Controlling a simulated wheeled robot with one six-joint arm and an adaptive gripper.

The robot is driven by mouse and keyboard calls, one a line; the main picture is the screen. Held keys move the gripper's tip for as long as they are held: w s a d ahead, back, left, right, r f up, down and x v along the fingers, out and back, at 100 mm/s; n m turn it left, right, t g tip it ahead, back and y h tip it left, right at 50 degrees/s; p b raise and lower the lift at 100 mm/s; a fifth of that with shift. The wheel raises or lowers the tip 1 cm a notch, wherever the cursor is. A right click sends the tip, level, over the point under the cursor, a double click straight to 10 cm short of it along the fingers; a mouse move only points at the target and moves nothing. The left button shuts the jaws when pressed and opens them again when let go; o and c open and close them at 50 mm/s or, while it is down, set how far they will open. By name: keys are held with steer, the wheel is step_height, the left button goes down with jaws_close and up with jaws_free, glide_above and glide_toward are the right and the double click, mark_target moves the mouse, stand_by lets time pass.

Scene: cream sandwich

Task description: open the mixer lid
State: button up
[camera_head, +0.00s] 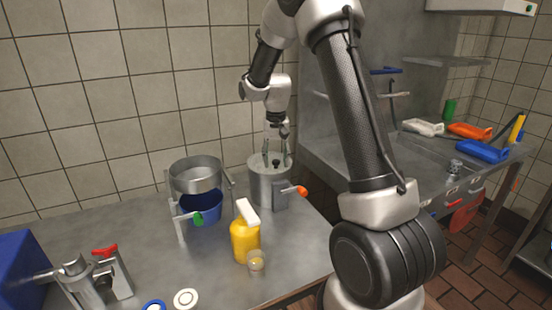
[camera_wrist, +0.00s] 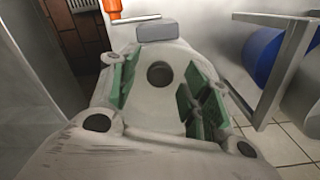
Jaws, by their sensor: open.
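The mixer (camera_head: 263,189) is a grey metal cylinder at the back of the table, with an orange-tipped lever (camera_head: 301,190) on its right side. Its lid is closed on top and has a dark round knob (camera_head: 276,163). My gripper (camera_head: 275,162) points down over the lid, with its fingers on either side of the knob. In the wrist view the knob (camera_wrist: 160,75) shows between the open green-padded fingers (camera_wrist: 160,92), with a gap on both sides. The lid's rim is partly hidden by my gripper in the wrist view.
A metal pot (camera_head: 196,174) on a stand over a blue bowl (camera_head: 203,207) stands left of the mixer. The table's front middle is fairly clear.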

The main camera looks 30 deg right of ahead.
jaws_close()
steer(key=shift+r, duration=0.15)
